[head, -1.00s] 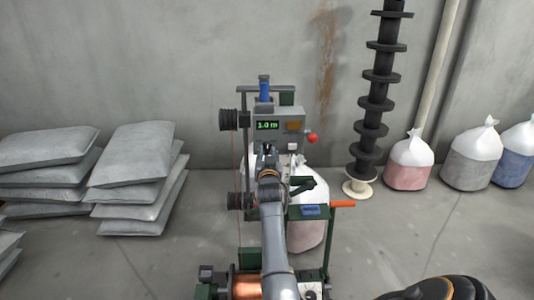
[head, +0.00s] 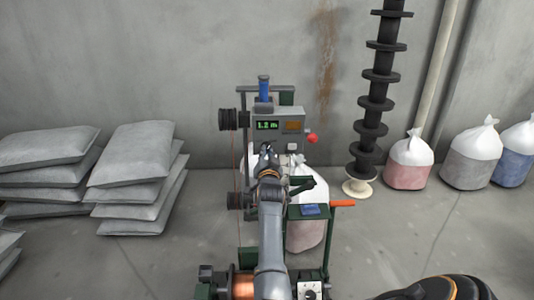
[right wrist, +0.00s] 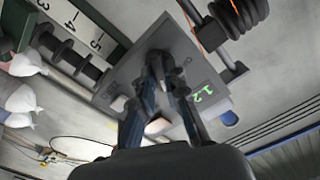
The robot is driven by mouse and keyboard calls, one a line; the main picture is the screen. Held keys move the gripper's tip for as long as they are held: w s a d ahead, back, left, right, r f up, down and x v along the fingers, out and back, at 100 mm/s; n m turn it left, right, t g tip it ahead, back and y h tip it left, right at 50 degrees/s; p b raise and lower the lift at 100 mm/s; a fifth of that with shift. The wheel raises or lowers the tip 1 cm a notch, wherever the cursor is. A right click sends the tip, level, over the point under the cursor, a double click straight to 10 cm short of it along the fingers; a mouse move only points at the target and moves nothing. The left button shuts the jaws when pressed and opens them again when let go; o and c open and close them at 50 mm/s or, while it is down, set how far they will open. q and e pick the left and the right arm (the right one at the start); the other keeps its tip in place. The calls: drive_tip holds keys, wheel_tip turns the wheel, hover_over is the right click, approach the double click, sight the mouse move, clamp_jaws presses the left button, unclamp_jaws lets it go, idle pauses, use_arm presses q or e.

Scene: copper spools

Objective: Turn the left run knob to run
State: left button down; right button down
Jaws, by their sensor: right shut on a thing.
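The machine (head: 262,112) with the grey control box stands in the middle of the head view. Its green display (head: 267,125) is lit and also shows in the right wrist view (right wrist: 200,94), reading about 1.2. My right gripper (head: 266,150) is at the front face of the box, below the display. In the right wrist view its fingers (right wrist: 160,66) are closed together against the box face. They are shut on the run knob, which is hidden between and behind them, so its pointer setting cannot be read. My left gripper is not in view.
A copper spool (head: 243,286) sits low on the machine, and a red button (head: 312,138) sticks out at the box's right side. An orange handle (head: 342,203) juts right. Grey sacks (head: 130,185) are stacked at the left.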

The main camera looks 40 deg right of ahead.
drive_tip(key=shift+m, duration=0.7)
drive_tip(key=c, duration=1.4)
unclamp_jaws()
drive_tip(key=shift+w+f, duration=0.1)
drive_tip(key=shift+w, duration=0.05)
drive_tip(key=shift+o, duration=0.2)
wheel_tip(320, 180, up, 10)
drive_tip(key=shift+r, duration=0.1)
